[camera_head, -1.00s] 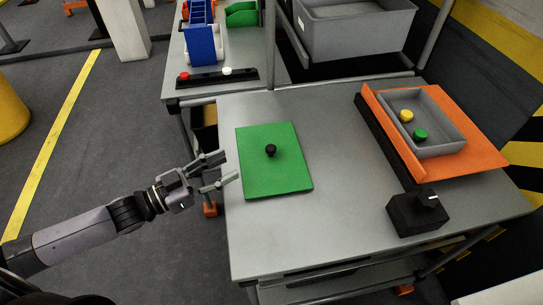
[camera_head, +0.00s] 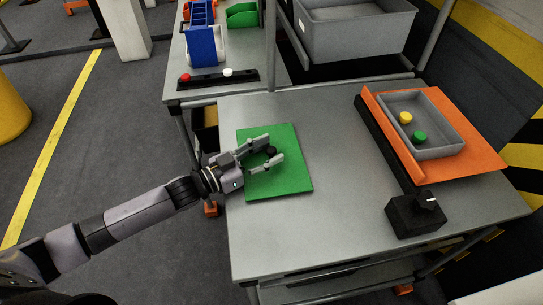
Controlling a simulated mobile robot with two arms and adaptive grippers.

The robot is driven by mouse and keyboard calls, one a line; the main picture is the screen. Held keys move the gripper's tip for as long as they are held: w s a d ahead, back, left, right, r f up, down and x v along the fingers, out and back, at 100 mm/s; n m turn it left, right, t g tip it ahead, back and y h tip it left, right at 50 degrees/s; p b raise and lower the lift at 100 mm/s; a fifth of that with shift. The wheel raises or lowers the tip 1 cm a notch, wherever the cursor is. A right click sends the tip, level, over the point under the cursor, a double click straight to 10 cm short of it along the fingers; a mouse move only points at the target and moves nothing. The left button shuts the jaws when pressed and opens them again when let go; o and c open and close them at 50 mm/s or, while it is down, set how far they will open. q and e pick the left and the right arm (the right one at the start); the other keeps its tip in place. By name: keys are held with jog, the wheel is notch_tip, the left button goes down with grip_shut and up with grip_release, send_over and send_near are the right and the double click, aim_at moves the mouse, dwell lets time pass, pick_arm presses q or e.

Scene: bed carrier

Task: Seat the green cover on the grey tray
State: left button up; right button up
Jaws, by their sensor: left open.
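The green cover (camera_head: 290,178) is a flat square plate lying on the grey table, left of its middle. Its black knob (camera_head: 270,151) stands up near the cover's middle. My left gripper (camera_head: 273,149) is open over the cover, with its two fingertips on either side of the knob; I cannot tell whether they touch it. The grey tray (camera_head: 442,153) sits on an orange plate at the right of the table. A yellow round piece (camera_head: 405,118) and a green round piece (camera_head: 420,137) lie in the tray. My right gripper is out of view.
The orange plate (camera_head: 486,157) has a raised left edge with a black bar beside it. A black box with a knob (camera_head: 415,215) stands at the front right. The table (camera_head: 335,150) is clear between cover and tray. A grey bin (camera_head: 355,40) stands behind.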

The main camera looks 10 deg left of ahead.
pick_arm(q)
jog(key=shift+c, duration=0.4)
grip_shut()
